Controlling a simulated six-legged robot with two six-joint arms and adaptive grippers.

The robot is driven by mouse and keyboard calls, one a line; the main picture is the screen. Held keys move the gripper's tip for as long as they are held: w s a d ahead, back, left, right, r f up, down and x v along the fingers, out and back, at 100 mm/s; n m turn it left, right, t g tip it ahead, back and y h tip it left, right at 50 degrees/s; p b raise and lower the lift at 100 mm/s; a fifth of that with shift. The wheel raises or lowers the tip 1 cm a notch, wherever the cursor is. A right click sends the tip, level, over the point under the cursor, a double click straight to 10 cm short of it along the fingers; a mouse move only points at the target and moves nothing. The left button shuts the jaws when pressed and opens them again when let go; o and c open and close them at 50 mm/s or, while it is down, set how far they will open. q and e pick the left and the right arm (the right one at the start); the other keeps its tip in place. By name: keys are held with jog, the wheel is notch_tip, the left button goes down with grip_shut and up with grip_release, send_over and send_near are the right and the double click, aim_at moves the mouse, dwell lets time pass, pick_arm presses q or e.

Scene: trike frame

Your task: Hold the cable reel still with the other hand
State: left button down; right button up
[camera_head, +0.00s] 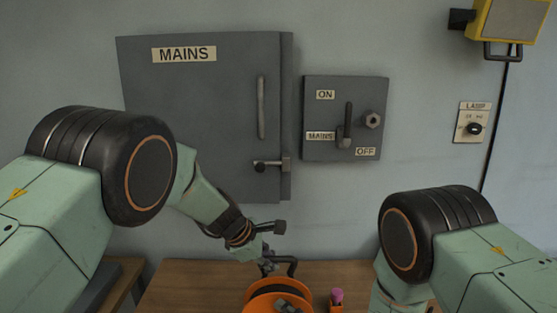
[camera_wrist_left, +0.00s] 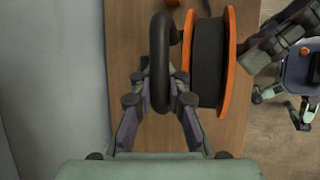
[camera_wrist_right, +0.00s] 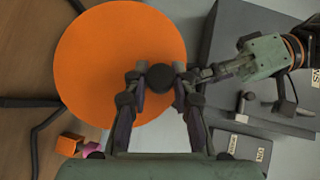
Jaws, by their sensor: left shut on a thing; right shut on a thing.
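The cable reel (camera_head: 262,291) has orange discs and stands at the bottom middle of the head view, partly cut off. In the left wrist view, the reel (camera_wrist_left: 225,60) shows a dark drum beside a black loop handle (camera_wrist_left: 160,60). My left gripper (camera_head: 272,258) is shut on this handle, with one finger on each side. In the right wrist view, my right gripper (camera_wrist_right: 160,78) is shut on a dark round knob (camera_wrist_right: 160,77) in front of the reel's orange disc (camera_wrist_right: 100,50). The right gripper is out of the head view.
A wooden bench (camera_head: 185,290) lies under the reel. A pink-topped item (camera_head: 337,296) stands right of it. A grey MAINS cabinet (camera_head: 200,110) and an ON/OFF switch box (camera_head: 330,95) are on the wall behind. A LAMP switch (camera_head: 471,122) is at right.

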jog(key=shift+d+f, duration=0.5)
jog(key=shift+d, duration=0.3)
jog(key=shift+s, duration=0.1)
jog(key=shift+f, duration=0.1)
jog(key=shift+s+d+f, duration=0.1)
jog(key=shift+d+f, duration=0.45)
jog(key=shift+f, duration=0.05)
jog(key=shift+d+f, duration=0.25)
jog(key=shift+d, duration=0.05)
